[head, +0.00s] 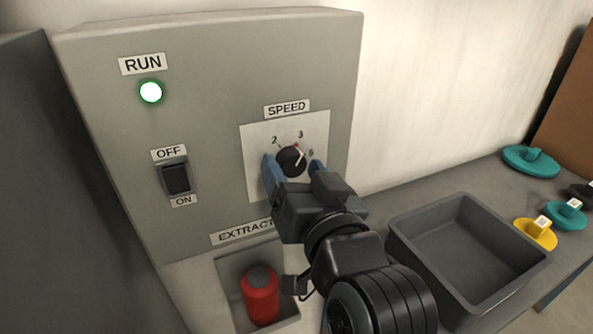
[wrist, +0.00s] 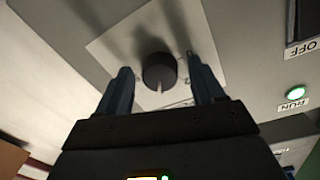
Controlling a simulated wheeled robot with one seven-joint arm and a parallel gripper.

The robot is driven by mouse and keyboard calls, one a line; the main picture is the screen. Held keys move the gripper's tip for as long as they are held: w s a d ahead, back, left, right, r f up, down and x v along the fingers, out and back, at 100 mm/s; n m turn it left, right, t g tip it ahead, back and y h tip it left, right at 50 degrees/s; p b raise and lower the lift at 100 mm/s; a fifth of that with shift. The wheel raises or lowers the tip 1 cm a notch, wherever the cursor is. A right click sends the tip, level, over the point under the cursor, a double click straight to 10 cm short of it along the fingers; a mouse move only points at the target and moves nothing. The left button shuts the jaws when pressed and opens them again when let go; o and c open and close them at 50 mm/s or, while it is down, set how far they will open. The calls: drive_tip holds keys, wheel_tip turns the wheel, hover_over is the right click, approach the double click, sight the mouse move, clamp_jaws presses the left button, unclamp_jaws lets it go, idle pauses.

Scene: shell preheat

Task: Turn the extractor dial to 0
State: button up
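My gripper (head: 293,166) is open in front of the panel, with one blue finger on each side of the dial. In the wrist view the fingers (wrist: 159,85) stand apart from the knob with gaps on both sides. My gripper hides the lower plate and any marks there.
The grey panel (head: 208,45) has a green RUN lamp (head: 151,92) and an OFF/ON rocker switch (head: 176,178). A red object (head: 260,295) sits in a recess below. An empty grey bin (head: 413,229) and teal and yellow lidded pieces (head: 535,233) are on the bench right.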

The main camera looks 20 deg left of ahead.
drive_tip(key=c, duration=1)
